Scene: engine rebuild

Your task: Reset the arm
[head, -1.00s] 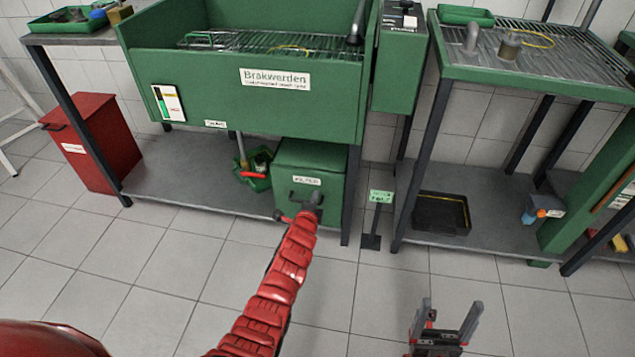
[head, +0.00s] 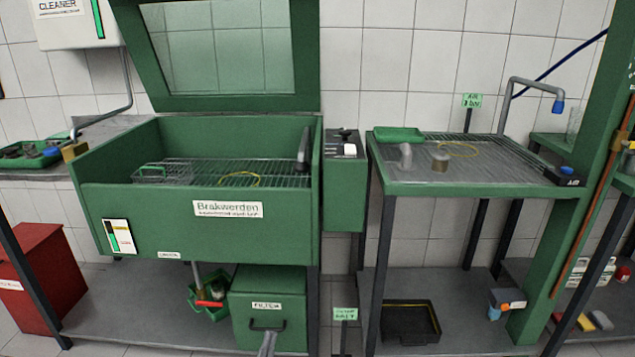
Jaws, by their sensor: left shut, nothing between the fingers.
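My left gripper (head: 267,344) shows only as a grey tip at the bottom edge of the head view. It is shut and empty, in front of the green filter box (head: 282,311) and just below that box's dark handle. Whether it touches the box cannot be told. The rest of my left arm is below the picture. My right gripper is out of view.
A green wash cabinet (head: 150,222) with its lid (head: 222,103) raised stands above the filter box. To the right is a draining table (head: 470,190) with a black tray (head: 408,340) on the shelf below. A red bin (head: 45,285) stands at left.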

